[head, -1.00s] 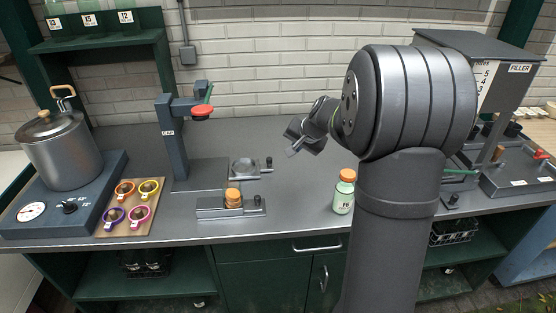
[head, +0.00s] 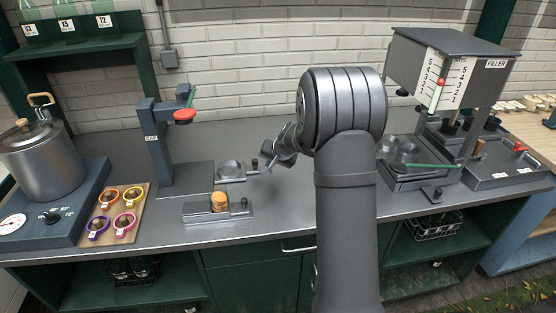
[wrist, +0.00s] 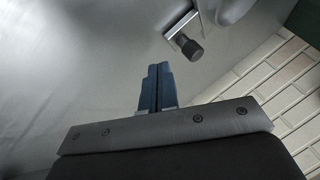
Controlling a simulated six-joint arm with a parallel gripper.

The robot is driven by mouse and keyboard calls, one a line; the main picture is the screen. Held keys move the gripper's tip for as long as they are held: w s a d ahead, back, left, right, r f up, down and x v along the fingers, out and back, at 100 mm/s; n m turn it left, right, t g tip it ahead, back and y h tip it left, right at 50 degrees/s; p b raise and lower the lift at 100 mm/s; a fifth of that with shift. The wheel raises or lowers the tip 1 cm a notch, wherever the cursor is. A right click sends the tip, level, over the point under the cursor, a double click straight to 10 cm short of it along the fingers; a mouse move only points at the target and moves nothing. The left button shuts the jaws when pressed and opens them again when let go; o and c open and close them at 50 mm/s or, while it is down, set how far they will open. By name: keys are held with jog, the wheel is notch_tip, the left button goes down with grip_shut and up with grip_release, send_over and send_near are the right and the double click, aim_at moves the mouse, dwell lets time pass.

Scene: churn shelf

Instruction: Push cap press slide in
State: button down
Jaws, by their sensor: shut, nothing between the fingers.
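The cap press (head: 155,145) is a grey post labelled CAP with a red press head (head: 184,116) on its arm. Its slide carries a round metal dish (head: 231,169) and has a dark knob (head: 255,163) at its right end. The dish sits out to the right of the post, not under the red head. My gripper (head: 268,167) is shut and empty, just right of the knob. In the wrist view, the closed blue fingers (wrist: 156,72) point toward the slide, with the knob (wrist: 188,46) ahead and slightly right, apart from them. The dish edge (wrist: 234,10) shows beyond it.
A holder (head: 205,218) with a stack of orange caps (head: 218,201) stands in front of the dish. The filler (head: 450,75) stands at right. The counter right of the caps is clear.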

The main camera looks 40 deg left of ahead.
aim_at(241, 178)
jog(key=shift+s+a, duration=0.25)
jog(key=shift+a, duration=0.35)
jog(key=shift+s+a, duration=0.2)
jog(key=shift+a, duration=0.4)
jog(key=s+a, duration=0.9)
jog(key=d, duration=0.1)
jog(key=w+d, duration=0.1)
jog(key=d, duration=0.2)
jog(key=shift+w+d+r, duration=0.15)
jog(key=shift+w+d, duration=0.15)
jog(key=shift+w, duration=0.1)
jog(key=v, duration=0.9)
jog(key=shift+r, duration=0.35)
jog(key=shift+s, duration=0.15)
